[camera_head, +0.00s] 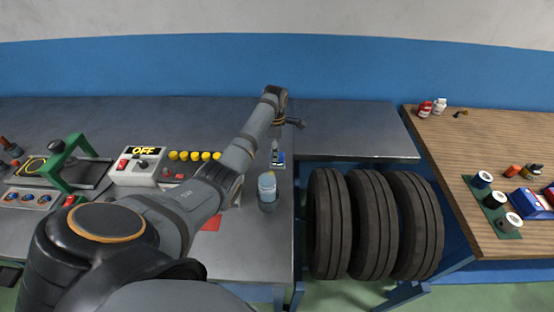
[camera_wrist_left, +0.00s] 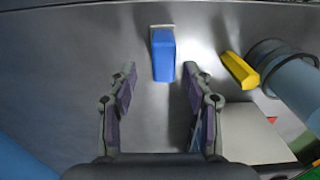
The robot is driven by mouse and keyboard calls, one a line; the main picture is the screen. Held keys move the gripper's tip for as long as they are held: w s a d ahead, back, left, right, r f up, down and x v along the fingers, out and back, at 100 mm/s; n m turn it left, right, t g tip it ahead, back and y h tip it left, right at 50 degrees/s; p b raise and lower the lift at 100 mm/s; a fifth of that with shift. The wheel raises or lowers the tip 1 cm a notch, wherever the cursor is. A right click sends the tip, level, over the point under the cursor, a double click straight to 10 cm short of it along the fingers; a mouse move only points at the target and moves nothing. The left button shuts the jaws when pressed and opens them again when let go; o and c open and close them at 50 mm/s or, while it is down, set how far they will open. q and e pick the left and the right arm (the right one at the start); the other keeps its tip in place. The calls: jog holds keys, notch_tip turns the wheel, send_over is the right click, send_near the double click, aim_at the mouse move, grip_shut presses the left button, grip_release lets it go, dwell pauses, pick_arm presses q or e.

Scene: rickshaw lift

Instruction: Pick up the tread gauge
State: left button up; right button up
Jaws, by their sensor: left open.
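A small blue block with a pale end, which looks like the tread gauge, lies on the grey metal bench top; it shows in the left wrist view (camera_wrist_left: 163,55) and, small and partly hidden by my arm, in the head view (camera_head: 279,157). My left gripper (camera_head: 292,122) is above the bench near its right edge. In the wrist view my left gripper (camera_wrist_left: 160,95) has its two fingers wide apart with nothing between the tips. The blue block is just beyond the tips, roughly centred between them. My right gripper is in neither view.
A yellow piece (camera_wrist_left: 239,70) lies right of the blue block in the wrist view. Several tyres (camera_head: 370,222) stand right of the bench. A control box (camera_head: 138,165) is to the left.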

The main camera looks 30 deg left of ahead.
aim_at(278, 165)
pick_arm(q)
jog(key=shift+s+d+f+p, duration=0.1)
jog(key=shift+d+f+p, duration=0.3)
jog(key=shift+f, duration=0.15)
notch_tip(278, 165, down, 3)
jog(key=shift+d+r, duration=0.1)
jog(key=shift+d, duration=0.05)
jog(key=shift+f, duration=0.5)
jog(key=shift+r, duration=0.1)
jog(key=c, duration=0.3)
grip_shut()
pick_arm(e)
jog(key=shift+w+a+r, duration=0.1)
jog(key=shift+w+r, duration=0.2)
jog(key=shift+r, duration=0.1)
